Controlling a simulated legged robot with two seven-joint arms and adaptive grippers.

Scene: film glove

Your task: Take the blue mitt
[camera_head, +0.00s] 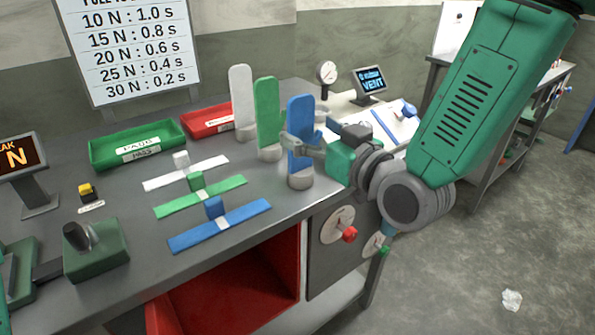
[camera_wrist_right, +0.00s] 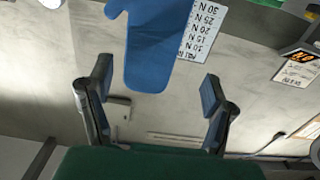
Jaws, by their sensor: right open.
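The blue mitt (camera_head: 301,125) stands upright on a short grey base (camera_head: 300,178) at the right edge of the bench. My right gripper (camera_head: 303,143) is open, with its fingers around the mitt from the right in the head view. In the right wrist view, the mitt (camera_wrist_right: 152,45) hangs in from the top, and its end reaches between the two spread fingertips of my right gripper (camera_wrist_right: 156,84). I see no closed grip on it. A green mitt (camera_head: 267,110) and a white mitt (camera_head: 241,95) stand beside it to the left.
Blue (camera_head: 220,228), green (camera_head: 200,197) and white (camera_head: 185,173) strips lie on the bench (camera_head: 130,220) before the mitts. A green tray (camera_head: 110,155) and red tray (camera_head: 192,124) are behind. A gauge (camera_head: 326,72) and a VENT screen (camera_head: 371,82) stand at right.

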